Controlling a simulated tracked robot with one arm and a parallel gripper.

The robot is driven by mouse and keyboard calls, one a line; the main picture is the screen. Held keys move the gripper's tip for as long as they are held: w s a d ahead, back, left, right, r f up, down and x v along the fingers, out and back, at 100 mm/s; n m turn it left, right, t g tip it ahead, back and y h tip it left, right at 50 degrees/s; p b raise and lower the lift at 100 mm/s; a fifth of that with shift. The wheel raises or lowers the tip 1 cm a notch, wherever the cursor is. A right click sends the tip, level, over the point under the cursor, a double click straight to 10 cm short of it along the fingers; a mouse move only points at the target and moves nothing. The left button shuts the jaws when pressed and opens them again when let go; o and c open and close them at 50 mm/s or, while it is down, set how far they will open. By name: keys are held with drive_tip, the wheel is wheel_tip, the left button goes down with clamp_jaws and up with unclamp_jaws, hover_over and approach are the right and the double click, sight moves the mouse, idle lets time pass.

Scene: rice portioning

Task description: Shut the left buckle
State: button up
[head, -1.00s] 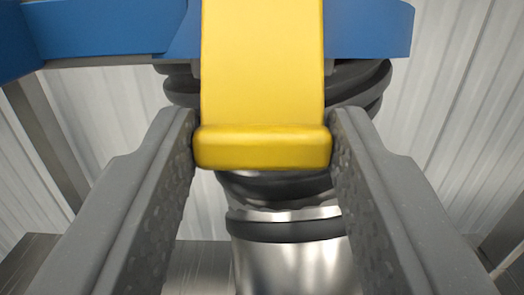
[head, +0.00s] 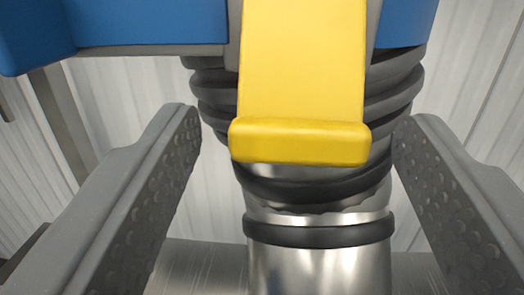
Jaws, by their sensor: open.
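A yellow buckle lever (head: 302,70) hangs down in the upper middle of the head view, with a thicker lip (head: 300,141) at its lower end. It lies in front of a dark ribbed sleeve (head: 215,95) and a blue body (head: 150,22). My gripper (head: 298,120) is open, with one grey finger on each side of the lever. Both fingers stand apart from it, and the lever sits nearer the middle than either finger. The upper end of the lever is cut off by the picture's top edge, so its latch is hidden.
Below the sleeve is a shiny metal pipe (head: 320,270) with a black band (head: 318,235) around it, between my fingers. A pale corrugated wall (head: 120,110) stands behind. A grey post (head: 60,125) is at the left.

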idle(0.3)
drive_tip(key=s+a+f+p, duration=0.1)
drive_tip(key=s, duration=1.2)
drive_tip(key=shift+s+f, duration=0.25)
drive_tip(key=shift+s, duration=0.05)
drive_tip(key=shift+c, duration=0.3)
